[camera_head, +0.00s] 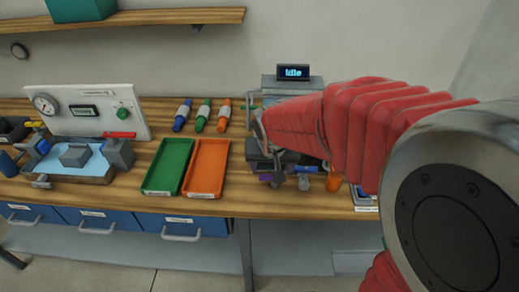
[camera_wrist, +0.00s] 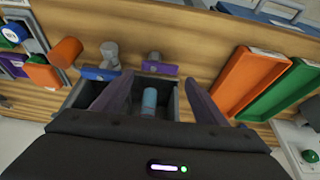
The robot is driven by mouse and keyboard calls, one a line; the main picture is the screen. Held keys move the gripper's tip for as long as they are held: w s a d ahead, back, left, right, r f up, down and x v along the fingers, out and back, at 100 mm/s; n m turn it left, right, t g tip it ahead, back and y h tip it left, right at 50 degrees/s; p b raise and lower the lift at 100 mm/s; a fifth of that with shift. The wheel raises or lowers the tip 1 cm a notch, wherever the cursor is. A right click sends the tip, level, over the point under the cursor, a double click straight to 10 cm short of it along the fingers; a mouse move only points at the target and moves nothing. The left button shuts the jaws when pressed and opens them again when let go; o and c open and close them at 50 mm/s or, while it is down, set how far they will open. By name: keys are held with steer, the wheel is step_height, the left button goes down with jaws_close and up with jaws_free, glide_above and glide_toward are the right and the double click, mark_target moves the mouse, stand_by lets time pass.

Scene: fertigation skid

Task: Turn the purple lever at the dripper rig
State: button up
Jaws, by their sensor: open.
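The dripper rig (camera_wrist: 76,95) is a dark open box on the bench with a pale blue cylinder (camera_wrist: 149,101) inside. In the wrist view a purple lever (camera_wrist: 163,69) lies along its edge, beside a grey round fitting. It shows small in the head view (camera_head: 266,167). A bluer lever (camera_wrist: 96,74) is to its left in the wrist view. My gripper (camera_wrist: 157,90) is open and empty, its two fingers over the box with the purple lever beyond the gap. I cannot tell if they touch anything. In the head view my red-sleeved arm hides part of the rig.
An orange cylinder (camera_wrist: 66,51) is beside the blue lever. An orange tray (camera_head: 224,152) and a green tray (camera_head: 166,166) lie left of the rig in the head view. Several coloured marker-like items lie behind the trays.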

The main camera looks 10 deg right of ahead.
mark_target(271, 178)
steer(key=shift+x, duration=2.8)
steer(key=shift+c, duration=0.5)
steer(key=c, duration=0.7)
steer(key=shift+s+d+n+y, duration=0.1)
steer(key=shift+n+y, duration=0.3)
steer(key=shift+n, duration=0.6)
steer(key=shift+s+d+n+y, duration=0.1)
steer(key=shift+n+y, duration=0.3)
steer(key=shift+n, duration=0.6)
steer(key=o, duration=0.8)
steer(key=shift+r, duration=0.15)
steer(key=v, duration=1.3)
steer(key=shift+s, duration=0.3)
